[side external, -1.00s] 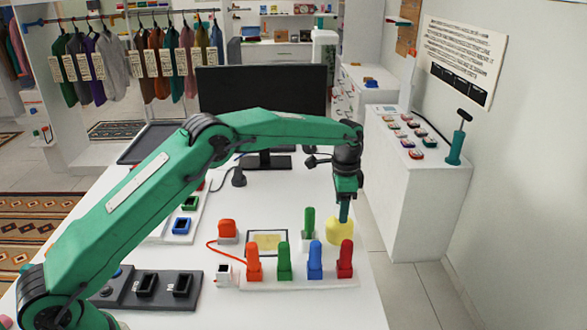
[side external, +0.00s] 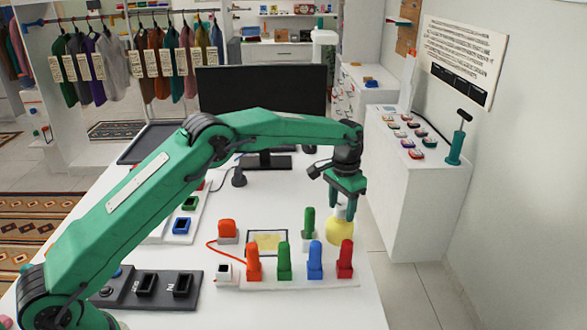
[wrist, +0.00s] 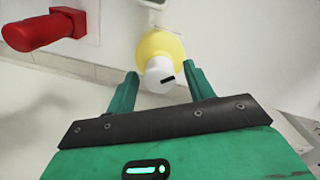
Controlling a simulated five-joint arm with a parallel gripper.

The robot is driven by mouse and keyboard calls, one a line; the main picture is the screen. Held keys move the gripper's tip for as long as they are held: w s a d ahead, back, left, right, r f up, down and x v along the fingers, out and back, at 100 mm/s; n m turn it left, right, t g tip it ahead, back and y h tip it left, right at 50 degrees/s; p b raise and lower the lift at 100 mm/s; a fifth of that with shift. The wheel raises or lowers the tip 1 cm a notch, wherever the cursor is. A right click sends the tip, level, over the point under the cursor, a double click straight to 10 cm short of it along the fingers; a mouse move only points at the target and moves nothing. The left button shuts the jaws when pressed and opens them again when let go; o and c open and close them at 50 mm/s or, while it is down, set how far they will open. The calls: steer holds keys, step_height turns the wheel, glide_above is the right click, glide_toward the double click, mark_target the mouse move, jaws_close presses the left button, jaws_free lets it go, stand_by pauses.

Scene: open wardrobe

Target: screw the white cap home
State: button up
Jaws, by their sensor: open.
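The white cap (wrist: 160,75) sits on top of the yellow bottle (wrist: 163,46); a short black mark shows on the cap. In the side view the cap (side external: 340,212) is partly hidden between the fingers, above the yellow bottle (side external: 340,232) near the table's right edge. My gripper (side external: 342,212) is open, its green fingers on either side of the cap. In the wrist view the fingertips of my gripper (wrist: 162,73) stand apart from the cap with a gap on both sides. I cannot tell how tightly the cap is seated.
A row of red (side external: 345,258), blue (side external: 315,260), green (side external: 284,262) and orange (side external: 254,262) handles stands in front and left of the bottle. Another green handle (side external: 309,222) is close on its left. A black monitor (side external: 262,92) stands behind. The table's right edge is near.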

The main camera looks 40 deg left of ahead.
steer(key=shift+c, duration=0.4)
steer(key=c, duration=0.9)
steer(key=shift+m, duration=1.4)
steer(key=shift+c, duration=0.2)
steer(key=shift+m, duration=0.4)
jaws_close()
steer(key=m, duration=0.9)
steer(key=shift+m, duration=0.4)
steer(key=shift+f+m, duration=0.1)
steer(key=shift+m, duration=1.8)
